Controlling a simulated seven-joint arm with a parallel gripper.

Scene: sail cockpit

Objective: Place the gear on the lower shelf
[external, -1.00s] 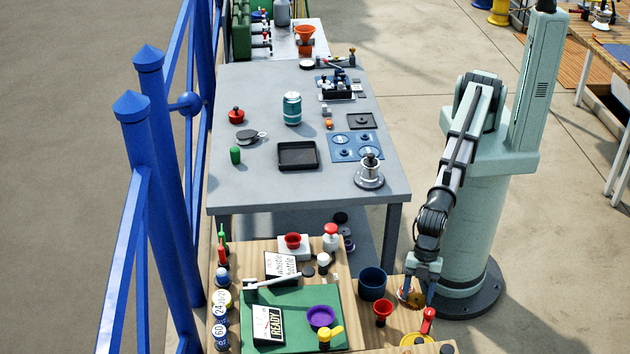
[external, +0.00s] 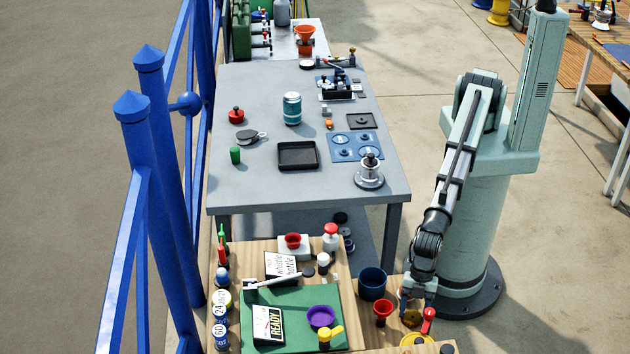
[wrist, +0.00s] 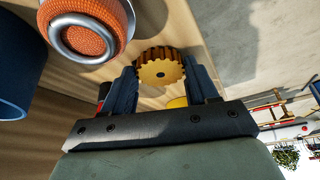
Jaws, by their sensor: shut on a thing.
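The gear (wrist: 160,72) is a golden toothed disc with a small dark centre hole. It sits between the two dark fingers of my gripper (wrist: 163,88), which is shut on it. In the external view my gripper (external: 415,303) is low over the right end of the wooden bench, and the gear (external: 412,318) shows just below it. I cannot tell whether the gear touches the bench top. A grey lower shelf (external: 265,222) shows under the grey table, partly hidden by the tabletop and the wooden bench.
A dark blue cup (external: 372,283) and a red funnel-like cup (external: 383,308) stand left of my gripper. An orange round thing with a grey rim (wrist: 88,28) is close by in the wrist view. A red-handled item (external: 428,320) is at right. Dark round items (external: 345,238) occupy the shelf's right part.

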